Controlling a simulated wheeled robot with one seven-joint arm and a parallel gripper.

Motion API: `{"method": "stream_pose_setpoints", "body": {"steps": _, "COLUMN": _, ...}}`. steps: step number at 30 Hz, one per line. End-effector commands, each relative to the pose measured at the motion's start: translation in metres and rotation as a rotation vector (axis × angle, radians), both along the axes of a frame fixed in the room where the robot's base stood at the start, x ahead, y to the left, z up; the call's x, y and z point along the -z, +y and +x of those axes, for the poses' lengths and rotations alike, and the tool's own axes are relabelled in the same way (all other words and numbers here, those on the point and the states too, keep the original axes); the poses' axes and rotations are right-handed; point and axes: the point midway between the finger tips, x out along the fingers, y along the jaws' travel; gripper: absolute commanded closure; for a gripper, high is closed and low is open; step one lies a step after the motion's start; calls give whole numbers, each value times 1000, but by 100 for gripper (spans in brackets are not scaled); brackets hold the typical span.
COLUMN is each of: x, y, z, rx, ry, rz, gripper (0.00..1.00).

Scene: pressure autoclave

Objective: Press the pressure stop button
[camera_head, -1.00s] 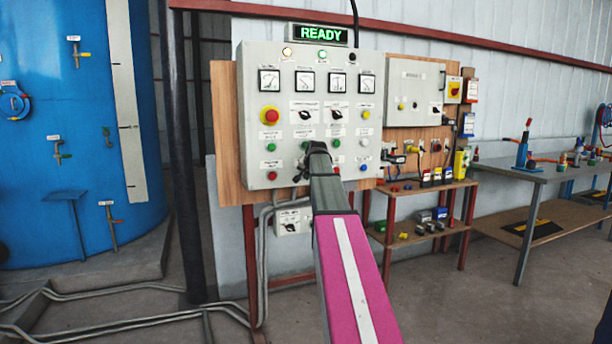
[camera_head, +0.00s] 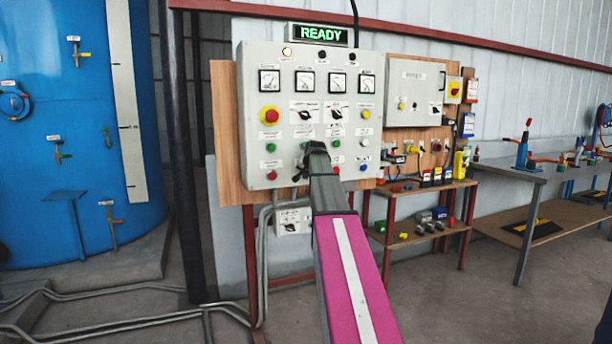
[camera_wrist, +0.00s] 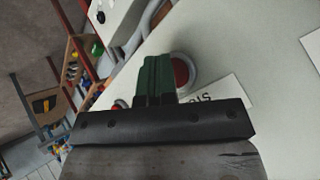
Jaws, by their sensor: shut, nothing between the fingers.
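The grey control panel (camera_head: 255,110) stands ahead under a green READY sign (camera_head: 319,35). My gripper (camera_head: 313,150) is in front of the panel's lower middle and hides part of the lower button row. In the wrist view my gripper's shut, empty dark green fingers (camera_wrist: 156,70) overlap the near side of a red button (camera_wrist: 184,72) in a grey ring. A white label (camera_wrist: 222,92) beside it is partly hidden; its letters look like the start of "STOP". The fingertips are at or very near the button; I cannot tell whether they touch it.
A red emergency-type knob (camera_head: 270,116) and another red button (camera_head: 272,175) are at the panel's left. A smaller grey box (camera_head: 415,85) and a shelf with tools (camera_head: 425,187) are to the right. A blue tank (camera_head: 75,130) stands at the left.

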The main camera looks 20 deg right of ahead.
Motion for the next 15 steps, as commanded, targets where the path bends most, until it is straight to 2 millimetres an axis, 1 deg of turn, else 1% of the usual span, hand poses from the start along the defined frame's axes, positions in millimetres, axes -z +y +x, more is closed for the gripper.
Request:
{"method": "stream_pose_setpoints", "body": {"steps": 10, "x": 0, "y": 0, "z": 0, "rx": 0, "ry": -1, "rz": 0, "gripper": 100}}
{"method": "stream_pose_setpoints", "body": {"steps": 15, "x": 0, "y": 0, "z": -5, "rx": 0, "ry": -1, "rz": 0, "gripper": 100}}
